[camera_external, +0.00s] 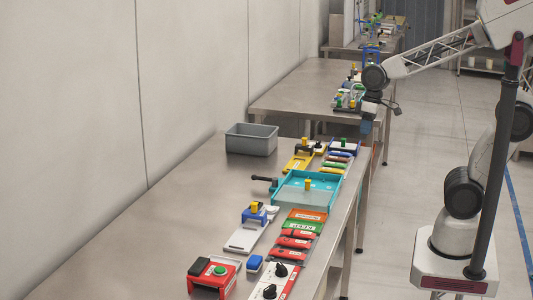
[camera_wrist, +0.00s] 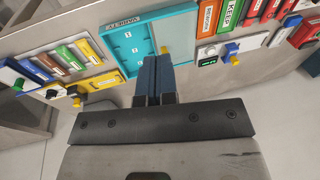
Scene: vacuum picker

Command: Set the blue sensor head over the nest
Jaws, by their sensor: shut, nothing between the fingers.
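The blue sensor head (camera_external: 254,214), a bracket shape with a yellow knob, stands at the far end of a pale flat plate (camera_external: 240,240) on the near table. In the wrist view what looks like the same blue head (camera_wrist: 232,49) shows right of the teal tray. I cannot clearly make out which part is the nest. My gripper (camera_external: 367,126) is raised near the far right of the near table, well away from the sensor head. In the wrist view its dark blue fingers (camera_wrist: 154,72) are together and empty, covering part of the view beyond them.
A teal tray (camera_external: 335,192) with a yellow knob stands mid-table. Beyond it are a yellow fixture (camera_external: 296,163) and coloured strips. A grey bin (camera_external: 251,139) stands far left. Red and green blocks, a red button box (camera_external: 214,278) and a blue-topped block (camera_external: 255,263) lie nearer. The left tabletop is clear.

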